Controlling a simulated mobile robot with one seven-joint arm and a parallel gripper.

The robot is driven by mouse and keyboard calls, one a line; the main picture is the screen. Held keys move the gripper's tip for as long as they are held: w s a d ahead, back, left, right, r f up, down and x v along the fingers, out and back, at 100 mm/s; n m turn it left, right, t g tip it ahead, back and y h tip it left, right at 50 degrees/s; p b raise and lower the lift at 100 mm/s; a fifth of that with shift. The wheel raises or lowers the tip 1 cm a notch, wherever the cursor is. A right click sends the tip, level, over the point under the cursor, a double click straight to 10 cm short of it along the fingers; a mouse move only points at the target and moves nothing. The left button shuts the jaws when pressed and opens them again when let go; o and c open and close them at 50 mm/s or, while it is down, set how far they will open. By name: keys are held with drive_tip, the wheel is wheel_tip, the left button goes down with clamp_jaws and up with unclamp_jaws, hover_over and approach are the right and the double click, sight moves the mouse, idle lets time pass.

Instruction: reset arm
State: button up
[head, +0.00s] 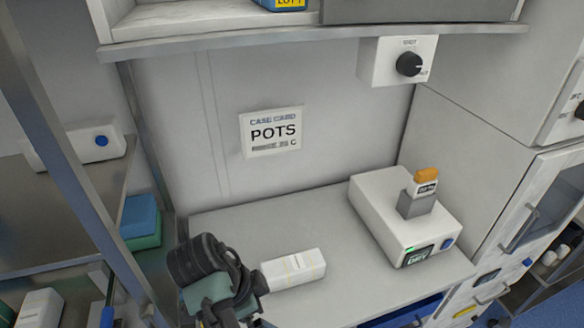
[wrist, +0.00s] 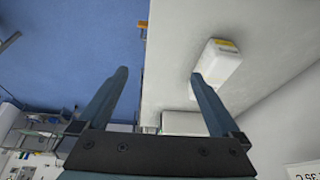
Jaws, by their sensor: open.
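My gripper (wrist: 160,73) is open in the wrist view, with its two blue-grey fingers spread and nothing between them. In the head view my arm (head: 205,270) is at the lower centre, left of a white box (head: 293,269) on the worktop (head: 235,222). The fingertips cannot be made out clearly there. In the wrist view a white box with a yellow end (wrist: 218,62) shows by the right fingertip. I cannot tell whether they touch.
A white device (head: 400,215) with a grey socket holding an orange-capped vial (head: 427,178) stands at the worktop's right. A case card reading POTS (head: 271,132) is on the back wall. A shelf (head: 250,36) overhangs it, and a metal rack post (head: 60,140) stands left.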

drive_tip(key=w+a+r+n+t+y, duration=0.2)
drive_tip(key=w+r+n+t+y, duration=0.2)
drive_tip(key=w+r+n+t, duration=0.55)
drive_tip(key=s+d+r+n+t, duration=0.1)
drive_tip(key=d+r+n+t, duration=0.15)
drive_tip(key=r, duration=0.85)
drive_tip(key=s+d+r+n+t, duration=0.15)
drive_tip(key=d+r, duration=0.25)
drive_tip(key=r, duration=0.7)
drive_tip(key=s+r+t, duration=0.4)
drive_tip(key=r, duration=0.5)
drive_tip(key=s+r+t, duration=0.4)
drive_tip(key=r, duration=0.4)
drive_tip(key=s+r+t, duration=0.4)
drive_tip(key=s+r, duration=0.1)
drive_tip(key=r, duration=0.4)
drive_tip(key=shift+d+r, duration=0.2)
drive_tip(key=shift+r, duration=0.15)
